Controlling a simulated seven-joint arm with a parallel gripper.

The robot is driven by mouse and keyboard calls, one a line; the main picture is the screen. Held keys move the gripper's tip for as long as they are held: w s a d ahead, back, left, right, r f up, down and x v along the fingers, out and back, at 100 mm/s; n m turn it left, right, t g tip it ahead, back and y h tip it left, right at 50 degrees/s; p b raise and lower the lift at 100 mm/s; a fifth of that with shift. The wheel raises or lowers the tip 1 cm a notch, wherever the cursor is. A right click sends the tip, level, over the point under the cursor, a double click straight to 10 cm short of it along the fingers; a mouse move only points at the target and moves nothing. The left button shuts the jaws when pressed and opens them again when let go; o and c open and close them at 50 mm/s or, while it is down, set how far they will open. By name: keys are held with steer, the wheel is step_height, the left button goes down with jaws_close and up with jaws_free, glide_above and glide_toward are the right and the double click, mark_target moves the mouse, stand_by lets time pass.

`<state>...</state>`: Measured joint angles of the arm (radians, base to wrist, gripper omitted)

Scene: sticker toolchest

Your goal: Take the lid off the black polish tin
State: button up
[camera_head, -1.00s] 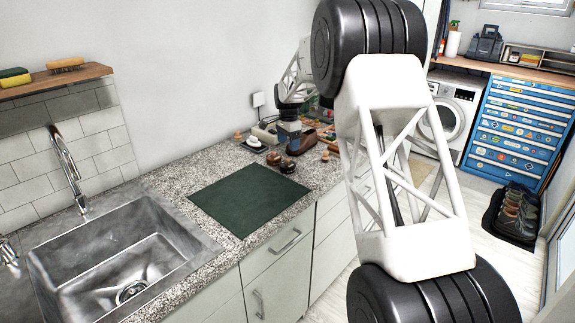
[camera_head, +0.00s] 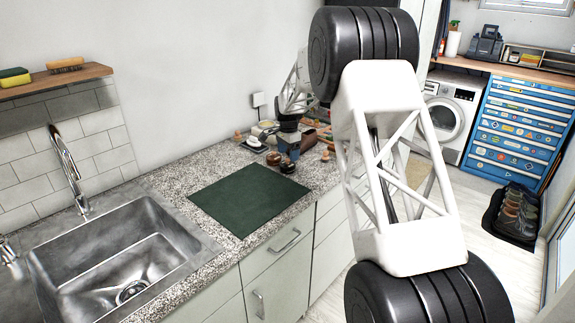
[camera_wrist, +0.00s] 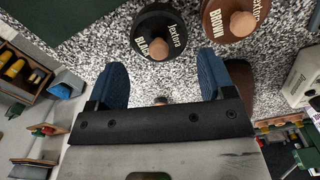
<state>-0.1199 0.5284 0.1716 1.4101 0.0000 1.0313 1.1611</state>
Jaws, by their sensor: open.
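The black polish tin (camera_wrist: 148,18) is at the top middle of the wrist view. It is round and dark, lettered BLACK, with a wooden knob (camera_wrist: 157,50) on its lid. The brown tin (camera_wrist: 222,20), lettered BROWN and also knobbed, stands close to its right. In the head view the two small tins (camera_head: 287,166) sit at the mat's far right corner. My gripper (camera_wrist: 160,72) is open, its two blue fingers apart. The black tin's knob appears just beyond the gap between the fingertips. I see no finger touching either tin. In the head view the gripper (camera_head: 290,144) is by the tins.
A dark green mat (camera_head: 246,199) lies clear on the speckled counter, with a sink (camera_head: 115,262) to its left. A wooden box (camera_wrist: 20,72) of small items is at the wrist view's left. A pale box (camera_wrist: 302,78) is at its right. A small round brownish thing shows between the finger bases.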

steer(key=shift+f, duration=1.65)
steer(key=c, duration=0.6)
steer(key=shift+o, duration=0.2)
steer(key=shift+r, duration=1.6)
steer(key=shift+s+r, duration=0.2)
steer(key=shift+s, duration=0.1)
steer(key=s, duration=0.5)
steer(key=s+d+r, duration=0.1)
steer(key=s, duration=0.4)
steer(key=s+d, duration=0.1)
steer(key=s, duration=0.4)
steer(key=shift+s+r, duration=0.2)
